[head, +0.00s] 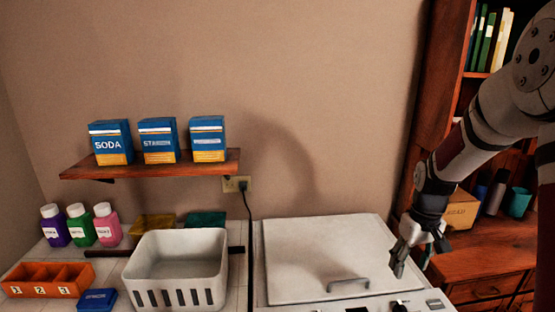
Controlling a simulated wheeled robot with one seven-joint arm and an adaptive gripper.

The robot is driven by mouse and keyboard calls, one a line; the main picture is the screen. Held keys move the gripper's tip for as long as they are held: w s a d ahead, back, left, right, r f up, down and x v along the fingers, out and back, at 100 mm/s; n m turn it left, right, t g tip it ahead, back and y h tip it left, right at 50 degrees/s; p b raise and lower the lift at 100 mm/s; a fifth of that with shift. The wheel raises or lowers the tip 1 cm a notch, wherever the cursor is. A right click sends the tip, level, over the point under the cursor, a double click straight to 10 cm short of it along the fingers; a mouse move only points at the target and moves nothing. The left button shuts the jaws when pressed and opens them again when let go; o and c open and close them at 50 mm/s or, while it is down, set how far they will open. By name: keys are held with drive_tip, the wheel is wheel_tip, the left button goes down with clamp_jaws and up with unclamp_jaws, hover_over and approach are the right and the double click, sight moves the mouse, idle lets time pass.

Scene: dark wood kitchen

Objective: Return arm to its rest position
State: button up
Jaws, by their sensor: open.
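My arm reaches in from the right edge and slants down to the left. My gripper (411,268) hangs at its end, pointing down, with its fingers apart and nothing seen between them. It is in front of the right part of the white appliance lid (310,257), above the panel edge at the front. I cannot tell how far it is from the lid. The lid is shut and has a grey handle (348,285) to the left of my gripper.
A white basket (180,246) stands left of the appliance, with an orange divided tray (30,290), a blue box (97,299) and several bottles (81,226) farther left. A wall shelf (150,170) holds three boxes. A wooden cabinet (445,110) is at right, behind my arm.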

drive_tip(key=s+a+r+t, duration=0.1)
drive_tip(key=s+a+r, duration=0.35)
drive_tip(key=r, duration=0.35)
drive_tip(key=s+a+r+t, duration=0.2)
drive_tip(key=s+a+r, duration=0.2)
drive_tip(key=a+r, duration=0.3)
drive_tip(key=s+a+r+t, duration=0.1)
drive_tip(key=s+a+r, duration=0.1)
drive_tip(key=s, duration=0.4)
drive_tip(key=s+a+r+t+b, duration=0.1)
drive_tip(key=s+a+r, duration=0.1)
drive_tip(key=s, duration=0.5)
drive_tip(key=shift+s+a+r+m, duration=0.3)
drive_tip(key=shift+a+r, duration=0.1)
drive_tip(key=shift+r, duration=0.05)
